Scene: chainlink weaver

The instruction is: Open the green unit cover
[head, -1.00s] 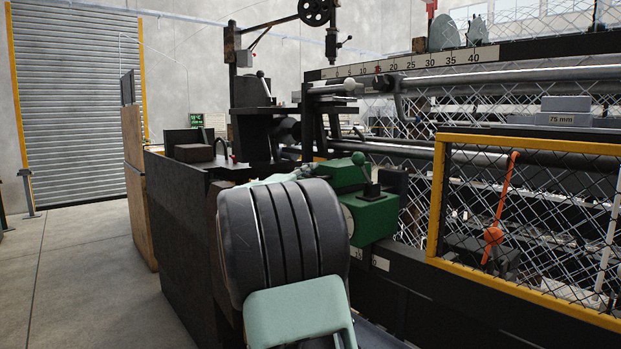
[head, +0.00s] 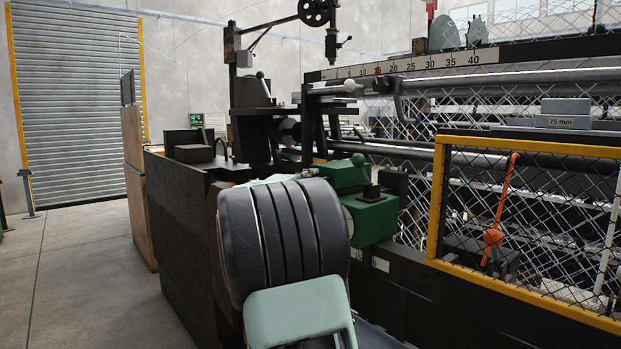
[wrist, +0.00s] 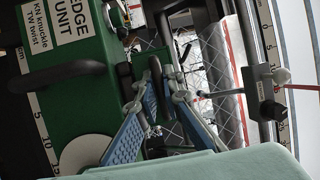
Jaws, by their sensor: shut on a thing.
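The green unit (head: 372,222) stands on the machine beyond my arm in the head view, with a green upper part (head: 340,176) that I take for its cover. In the wrist view the green unit (wrist: 62,62) fills the left side, with a label ending in "EDGE UNIT" and a pale round disc below. My gripper (wrist: 164,86), with blue-padded fingers, is to the right of the green body. Its fingertips are shut on a dark rounded handle (wrist: 156,70). How the handle joins the cover is not clear.
A yellow-framed mesh guard (head: 530,145) with an orange lever (head: 493,236) stands at right. A dark cabinet (head: 188,240) is left of my arm. A scale rail (wrist: 38,112) runs beside the unit. Open floor (head: 85,270) lies at far left.

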